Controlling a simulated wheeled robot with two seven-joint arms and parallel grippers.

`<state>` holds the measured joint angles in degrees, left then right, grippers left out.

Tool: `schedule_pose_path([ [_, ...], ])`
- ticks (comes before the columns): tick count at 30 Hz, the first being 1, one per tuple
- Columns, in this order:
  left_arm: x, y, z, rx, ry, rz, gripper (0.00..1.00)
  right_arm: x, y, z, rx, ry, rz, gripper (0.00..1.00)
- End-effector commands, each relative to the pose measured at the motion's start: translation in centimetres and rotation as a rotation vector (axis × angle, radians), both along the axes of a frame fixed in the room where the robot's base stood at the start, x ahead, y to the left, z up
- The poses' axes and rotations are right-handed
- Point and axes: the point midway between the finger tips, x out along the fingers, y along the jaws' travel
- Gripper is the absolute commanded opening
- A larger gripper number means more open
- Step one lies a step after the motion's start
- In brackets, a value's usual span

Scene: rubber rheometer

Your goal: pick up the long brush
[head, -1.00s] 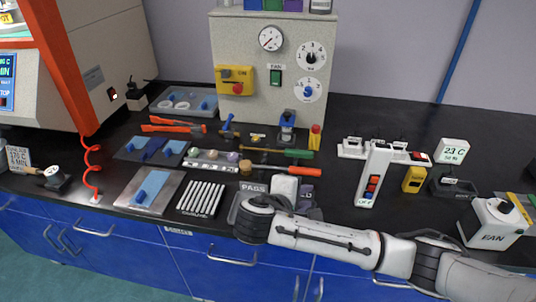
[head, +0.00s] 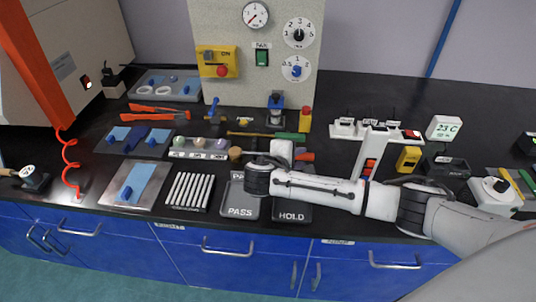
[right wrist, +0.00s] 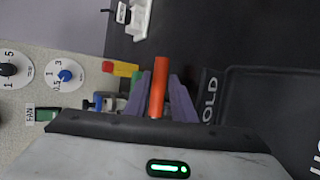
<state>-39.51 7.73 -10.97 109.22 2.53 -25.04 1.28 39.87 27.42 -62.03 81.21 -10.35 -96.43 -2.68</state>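A long tool with an orange handle (head: 306,156) and a round tan head (head: 235,153) lies on the black bench; it looks like the long brush. My right gripper (head: 281,152) is over its middle and hides part of it in the head view. In the right wrist view the orange handle (right wrist: 158,85) lies between the two purple fingers of the right gripper (right wrist: 160,80). The fingers are apart, with a narrow gap on each side of the handle. My left gripper is not in view.
A green-handled tool (head: 290,137) lies just behind, close to one finger. The PASS tray (head: 240,212) and HOLD tray (head: 292,216) are in front. A white rack (head: 345,129) and a yellow block (head: 408,158) stand to the right. The control panel (head: 230,95) rises behind.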

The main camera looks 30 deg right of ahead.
Motion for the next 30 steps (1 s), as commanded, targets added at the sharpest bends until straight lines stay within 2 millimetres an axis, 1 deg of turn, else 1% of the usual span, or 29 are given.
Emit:
schedule_pose_path([
  [3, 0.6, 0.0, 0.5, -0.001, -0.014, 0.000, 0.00, 0.3, -0.6, -0.4, 0.000, 0.001, 0.000, 0.23],
  [9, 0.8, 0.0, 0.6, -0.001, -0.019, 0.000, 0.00, 0.4, -0.6, -0.5, 0.001, 0.000, 0.001, 0.23],
  [10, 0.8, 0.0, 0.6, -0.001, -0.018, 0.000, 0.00, 0.4, -0.6, -0.5, 0.001, 0.000, 0.001, 0.21],
  [12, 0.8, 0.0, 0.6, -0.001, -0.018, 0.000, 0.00, 0.4, -0.6, -0.5, 0.001, 0.000, 0.001, 0.10],
  [14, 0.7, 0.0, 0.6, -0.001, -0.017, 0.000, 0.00, 0.4, -0.6, -0.5, 0.001, 0.000, 0.001, 0.00],
  [22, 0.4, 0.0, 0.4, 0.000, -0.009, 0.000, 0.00, 0.4, -0.6, -0.3, 0.001, -0.001, 0.000, 0.00],
  [26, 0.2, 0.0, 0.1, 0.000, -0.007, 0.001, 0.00, 0.4, -0.6, 1.0, 0.003, -0.005, -0.001, 0.00],
  [30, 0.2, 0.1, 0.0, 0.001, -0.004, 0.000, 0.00, 0.5, -0.6, 3.8, 0.003, -0.006, 0.000, 0.00],
])
